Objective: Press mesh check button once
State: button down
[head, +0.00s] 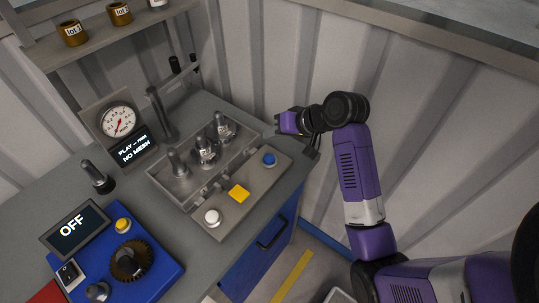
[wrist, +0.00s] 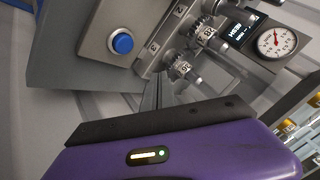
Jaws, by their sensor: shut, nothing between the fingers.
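I cannot read which one is the mesh check button. The blue button also shows at the upper left in the wrist view (wrist: 122,43). A dark display (head: 133,148) reads "NO MESH" below a round dial gauge (head: 118,122). My gripper (head: 279,123) is shut and empty, beyond the far right end of the panel box, apart from the blue button. Its fingertips are small and partly hidden.
Several upright metal gear posts (head: 206,151) stand in the tray of the panel box. At front left a blue unit (head: 150,276) holds an "OFF" screen (head: 75,231), a yellow button (head: 123,225) and a dark gear (head: 131,262). A shelf with labelled cups (head: 73,33) hangs at back left.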

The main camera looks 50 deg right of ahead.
notch_tip(320, 180, up, 9)
jog(key=shift+p, duration=0.4)
dwell(0.4)
jog(key=shift+r, duration=0.1)
dwell(0.4)
jog(key=w+d+r+t+h, duration=0.3)
jog(key=d+r, duration=0.2)
jog(key=r, duration=0.1)
jog(key=s+a+f+n+t+b, duration=0.1)
jog(key=s+a+f+n+b, duration=0.1)
jog(key=s+a+f, duration=0.3)
jog(key=s+a+f+n+y+b, duration=0.1)
jog(key=s+a+f+n+b, duration=0.2)
jog(key=s+a, duration=1)
jog(key=s+a+f+n+t+b, duration=0.1)
jog(key=s+a+f+n+b, duration=0.1)
jog(key=s+a+f, duration=0.7)
jog(key=s, duration=0.6)
jog(key=shift+s+a+t+y, duration=0.25)
jog(key=shift+a+t+y, duration=0.05)
jog(key=shift+y, duration=0.1)
